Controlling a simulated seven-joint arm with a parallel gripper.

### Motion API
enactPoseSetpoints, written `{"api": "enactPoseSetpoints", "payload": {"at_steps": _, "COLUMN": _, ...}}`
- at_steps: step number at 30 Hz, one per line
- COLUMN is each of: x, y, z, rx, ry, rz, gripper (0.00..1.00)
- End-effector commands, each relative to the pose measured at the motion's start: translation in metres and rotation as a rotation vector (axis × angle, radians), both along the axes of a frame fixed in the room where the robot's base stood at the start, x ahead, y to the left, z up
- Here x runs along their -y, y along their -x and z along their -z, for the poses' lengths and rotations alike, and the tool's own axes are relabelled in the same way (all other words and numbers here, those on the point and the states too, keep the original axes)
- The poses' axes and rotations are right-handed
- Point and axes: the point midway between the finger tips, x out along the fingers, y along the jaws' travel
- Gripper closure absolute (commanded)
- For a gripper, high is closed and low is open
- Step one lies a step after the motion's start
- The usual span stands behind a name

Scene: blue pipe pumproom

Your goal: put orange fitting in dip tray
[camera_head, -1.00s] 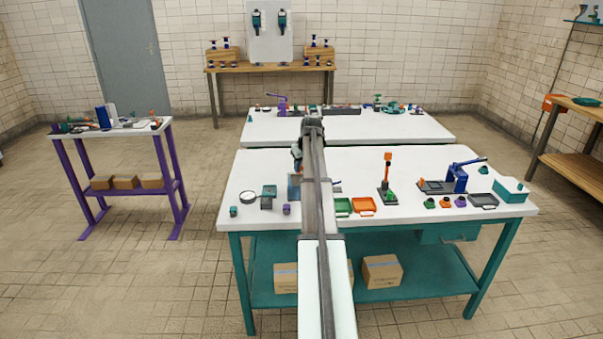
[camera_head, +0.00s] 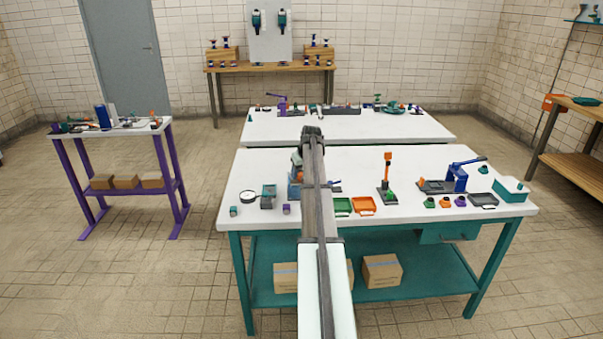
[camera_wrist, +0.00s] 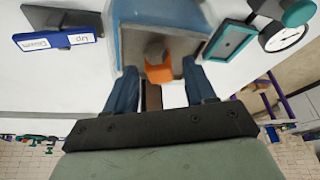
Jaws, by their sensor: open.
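My gripper (camera_wrist: 160,72) is open in the wrist view, its two blue fingers apart. An orange fitting (camera_wrist: 160,73) with a grey part shows between and just beyond the fingertips, over the grey floor of a blue-walled holder (camera_wrist: 128,38). I cannot tell whether the fingers touch it. In the head view, the blue holder (camera_head: 293,190) is partly hidden by my arm, with a bit of orange above it. A dark grey shallow tray (camera_head: 483,200) lies at the table's right; I cannot tell which container is the dip tray. Another orange fitting (camera_head: 445,203) stands near it.
A blue Up/Down sign (camera_wrist: 55,41), a teal-rimmed box (camera_wrist: 231,42) and a gauge (camera_wrist: 288,36) flank the holder. Green (camera_head: 343,206) and orange (camera_head: 363,205) trays lie right of my arm. An orange-topped post (camera_head: 387,175) and a blue lever press (camera_head: 458,176) stand farther right.

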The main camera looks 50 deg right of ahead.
Motion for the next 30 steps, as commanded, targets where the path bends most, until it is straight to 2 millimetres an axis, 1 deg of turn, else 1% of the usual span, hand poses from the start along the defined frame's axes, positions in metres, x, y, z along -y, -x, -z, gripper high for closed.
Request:
{"api": "enactPoseSetpoints", "payload": {"at_steps": 6, "x": 0.000, "y": 0.000, "z": -0.002, "rx": 0.000, "ry": 0.000, "rz": 0.000, "gripper": 0.45}}
{"api": "enactPoseSetpoints", "payload": {"at_steps": 8, "x": 0.000, "y": 0.001, "z": -0.005, "rx": 0.001, "ry": 0.000, "rz": 0.000, "gripper": 0.45}}
{"api": "enactPoseSetpoints", "payload": {"at_steps": 11, "x": -0.002, "y": 0.004, "z": -0.015, "rx": 0.001, "ry": 0.002, "rz": 0.000, "gripper": 0.45}}
{"api": "enactPoseSetpoints", "payload": {"at_steps": 14, "x": -0.005, "y": 0.010, "z": -0.029, "rx": 0.001, "ry": 0.002, "rz": 0.000, "gripper": 0.45}}
{"api": "enactPoseSetpoints", "payload": {"at_steps": 21, "x": -0.011, "y": 0.026, "z": -0.072, "rx": 0.002, "ry": 0.002, "rz": 0.000, "gripper": 0.45}}
{"api": "enactPoseSetpoints", "payload": {"at_steps": 24, "x": -0.013, "y": 0.032, "z": -0.087, "rx": 0.001, "ry": 0.002, "rz": 0.000, "gripper": 0.45}}
{"api": "enactPoseSetpoints", "payload": {"at_steps": 30, "x": -0.017, "y": 0.040, "z": -0.107, "rx": 0.001, "ry": 0.000, "rz": 0.000, "gripper": 0.45}}
